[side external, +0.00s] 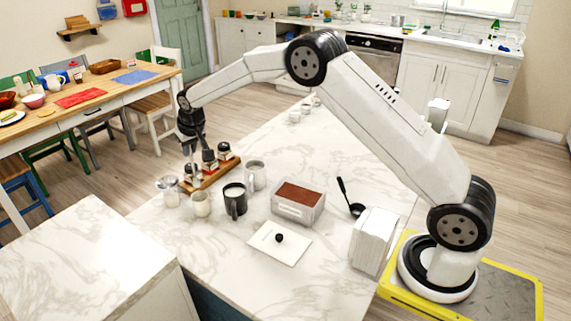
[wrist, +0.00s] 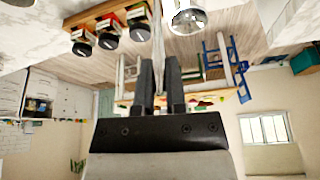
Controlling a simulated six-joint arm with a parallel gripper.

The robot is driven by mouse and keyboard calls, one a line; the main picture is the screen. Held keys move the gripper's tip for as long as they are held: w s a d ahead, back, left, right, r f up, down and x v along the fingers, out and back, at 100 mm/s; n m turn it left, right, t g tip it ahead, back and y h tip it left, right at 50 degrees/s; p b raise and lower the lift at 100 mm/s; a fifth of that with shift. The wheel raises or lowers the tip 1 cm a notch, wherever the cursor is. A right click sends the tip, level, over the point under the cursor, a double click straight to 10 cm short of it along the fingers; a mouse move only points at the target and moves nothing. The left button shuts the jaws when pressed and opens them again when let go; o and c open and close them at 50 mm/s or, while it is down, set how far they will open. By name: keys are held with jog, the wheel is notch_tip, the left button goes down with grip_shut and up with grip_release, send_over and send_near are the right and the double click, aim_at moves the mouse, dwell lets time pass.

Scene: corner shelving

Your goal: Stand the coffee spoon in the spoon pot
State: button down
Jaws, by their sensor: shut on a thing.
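My gripper (side external: 193,147) points down above the far left end of the marble counter. In the wrist view my gripper (wrist: 161,80) is shut on a thin, pale upright strip, apparently the coffee spoon (wrist: 158,35). Its lower end is hard to make out. A small silvery, shiny round pot (side external: 168,187) stands just left of and below my gripper, and seems to be the round metal-rimmed thing in the wrist view (wrist: 190,18). I cannot tell for sure whether it is the spoon pot. The spoon appears beside its rim, not clearly inside it.
A wooden rack (side external: 222,170) with several black-topped jars stands close right of my gripper. A cream cup (side external: 201,205), black mug (side external: 236,203) and grey mug (side external: 256,175) are nearby. A coffee box (side external: 298,208), lid (side external: 265,246) and black scoop (side external: 356,210) lie farther right.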

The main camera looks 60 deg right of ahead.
aim_at(194, 166)
jog(key=shift+f, duration=3.45)
jog(key=c, duration=0.6)
grip_release()
jog(key=shift+r, duration=0.1)
jog(key=v, duration=0.7)
jog(key=shift+r, duration=0.25)
jog(key=shift+s+a, duration=0.1)
jog(key=shift+s, duration=0.2)
